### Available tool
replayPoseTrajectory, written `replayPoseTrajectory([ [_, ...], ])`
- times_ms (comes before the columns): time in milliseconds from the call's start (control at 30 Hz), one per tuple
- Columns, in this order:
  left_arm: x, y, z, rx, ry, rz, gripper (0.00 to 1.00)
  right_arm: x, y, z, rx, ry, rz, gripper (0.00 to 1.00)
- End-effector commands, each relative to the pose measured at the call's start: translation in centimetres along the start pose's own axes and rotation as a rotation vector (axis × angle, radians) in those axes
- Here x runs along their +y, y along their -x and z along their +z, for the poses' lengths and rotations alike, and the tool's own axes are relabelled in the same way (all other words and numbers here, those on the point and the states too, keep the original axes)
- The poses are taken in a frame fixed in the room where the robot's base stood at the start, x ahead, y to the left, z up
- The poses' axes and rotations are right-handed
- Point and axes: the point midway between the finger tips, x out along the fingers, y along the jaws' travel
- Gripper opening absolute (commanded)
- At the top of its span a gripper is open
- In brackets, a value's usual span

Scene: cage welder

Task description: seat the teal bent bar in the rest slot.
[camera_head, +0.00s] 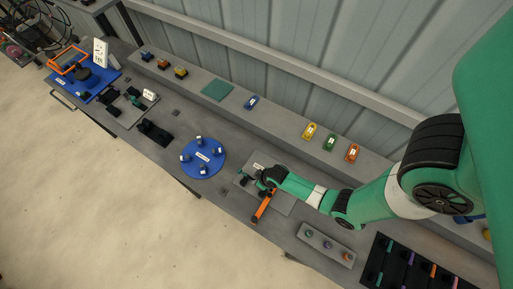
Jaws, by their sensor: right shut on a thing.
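My right gripper (264,181) reaches in from the right, low over a small grey plate (283,203) at the middle of the bench. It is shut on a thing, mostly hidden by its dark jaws. A small teal piece (246,177) shows just left of the jaws among black blocks; it seems to be part of the teal bent bar. An orange bar or handle (262,208) slants down-left just below the jaws; I cannot tell whether it touches them. The rest slot cannot be made out at this size. My left gripper is not in view.
A blue round table (203,158) with several small blocks lies left of the plate. A grey block with round knobs (326,243) and a black rack of coloured bars (408,273) lie to the right. Small coloured items stand on the back ledge (285,122).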

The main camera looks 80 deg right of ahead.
Motion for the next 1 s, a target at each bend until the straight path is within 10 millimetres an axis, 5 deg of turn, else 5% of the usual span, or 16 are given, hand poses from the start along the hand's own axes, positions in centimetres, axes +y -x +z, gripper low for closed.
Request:
replayPoseTrajectory([
  [400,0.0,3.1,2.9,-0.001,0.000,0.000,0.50,-0.1,-4.4,1.7,0.002,0.000,0.000,0.00],
  [1000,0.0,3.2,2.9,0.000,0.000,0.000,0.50,-0.1,-4.5,1.8,0.002,0.000,0.001,0.00],
])
